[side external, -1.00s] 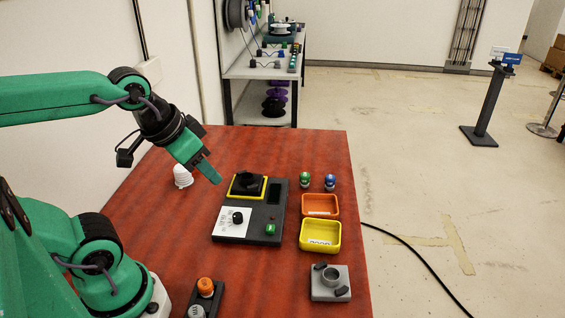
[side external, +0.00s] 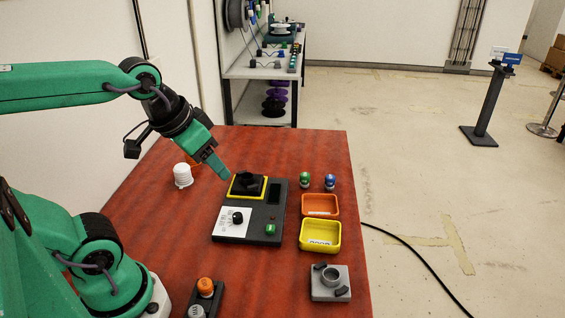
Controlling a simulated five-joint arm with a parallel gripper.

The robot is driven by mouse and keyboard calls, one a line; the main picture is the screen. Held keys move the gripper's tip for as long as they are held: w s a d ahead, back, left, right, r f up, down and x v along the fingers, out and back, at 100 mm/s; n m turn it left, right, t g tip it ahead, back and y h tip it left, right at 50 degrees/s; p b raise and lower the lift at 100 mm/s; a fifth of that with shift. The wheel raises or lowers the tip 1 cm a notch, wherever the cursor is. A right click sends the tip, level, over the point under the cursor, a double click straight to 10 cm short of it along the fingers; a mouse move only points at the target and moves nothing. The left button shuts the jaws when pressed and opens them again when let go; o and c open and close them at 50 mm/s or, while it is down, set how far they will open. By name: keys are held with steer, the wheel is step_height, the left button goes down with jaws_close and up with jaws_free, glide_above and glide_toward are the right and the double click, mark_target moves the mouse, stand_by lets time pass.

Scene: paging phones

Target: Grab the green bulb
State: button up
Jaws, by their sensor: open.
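The green bulb (side external: 304,180) stands upright on the red table, just beyond the orange bin and to the left of the blue bulb (side external: 330,182). My gripper (side external: 223,175) is open and empty. It hangs above the table near the left edge of the dark test box, left of the green bulb and apart from it. Its fingers overlap in this view, so the gap between them is hard to see.
The dark test box (side external: 275,214) with a yellow-rimmed black socket lies between my gripper and the bulbs. The orange bin (side external: 320,199), yellow bin (side external: 321,234) and grey fixture (side external: 331,294) line the right side. A white ribbed object (side external: 182,176) stands at left.

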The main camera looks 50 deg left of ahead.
steer(key=w+a+r+n+g, duration=0.1)
steer(key=w+r, duration=0.1)
steer(key=w, duration=0.7)
steer(key=n+g, duration=0.4)
glide_above(305, 174)
step_height(305, 174, down, 17)
steer(key=shift+s+f, duration=0.1)
steer(key=shift+s, duration=0.05)
steer(key=shift+w+a+f, duration=0.1)
steer(key=shift+w+f, duration=0.1)
steer(key=shift+f, duration=0.25)
steer(key=shift+s+f, duration=0.1)
steer(key=shift+f, duration=3.8)
steer(key=c, duration=1)
